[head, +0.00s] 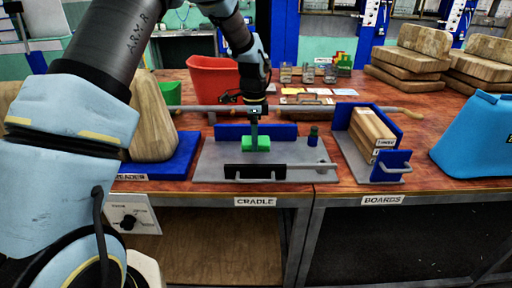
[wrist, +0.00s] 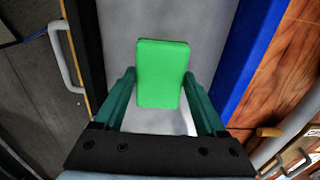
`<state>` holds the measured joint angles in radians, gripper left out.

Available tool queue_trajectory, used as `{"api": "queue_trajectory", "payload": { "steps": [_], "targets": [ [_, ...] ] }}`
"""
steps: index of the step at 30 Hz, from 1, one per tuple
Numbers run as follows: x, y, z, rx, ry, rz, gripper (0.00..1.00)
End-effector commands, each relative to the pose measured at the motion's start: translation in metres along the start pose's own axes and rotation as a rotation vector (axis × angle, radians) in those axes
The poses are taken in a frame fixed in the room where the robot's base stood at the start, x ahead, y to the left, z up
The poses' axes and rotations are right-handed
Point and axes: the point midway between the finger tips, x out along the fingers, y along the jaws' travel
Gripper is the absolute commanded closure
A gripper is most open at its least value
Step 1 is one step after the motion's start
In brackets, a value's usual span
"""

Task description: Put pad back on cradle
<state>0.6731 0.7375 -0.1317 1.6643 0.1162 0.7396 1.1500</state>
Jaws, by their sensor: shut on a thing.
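The pad is a bright green block (head: 256,144). It also shows in the wrist view (wrist: 162,74), between the two fingers. The cradle is a grey plate (head: 215,165) with a blue rail (head: 228,131) at its back and a black front rail (head: 240,171) with a metal handle. My gripper (head: 255,136) points down over the cradle and is shut on the pad. In the wrist view the fingers (wrist: 160,90) flank the pad, with the grey plate behind it. I cannot tell whether the pad touches the plate.
A blue stand (head: 165,158) holds wooden blocks at left. A red bin (head: 212,82) and a long rod (head: 300,108) lie behind.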

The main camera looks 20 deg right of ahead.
Motion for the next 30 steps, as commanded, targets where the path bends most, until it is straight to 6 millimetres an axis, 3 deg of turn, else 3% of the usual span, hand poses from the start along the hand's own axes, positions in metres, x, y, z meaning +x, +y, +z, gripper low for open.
{"api": "queue_trajectory", "payload": {
  "steps": [10,22,23,30],
  "targets": [
    [0.037,0.001,0.0,0.001,-0.001,0.002,0.79],
    [0.045,0.001,0.0,0.0,0.0,0.0,0.79],
    [0.043,0.001,0.0,0.0,0.0,0.0,0.23],
    [0.043,0.001,0.0,0.0,0.0,0.0,0.0]
  ]
}}
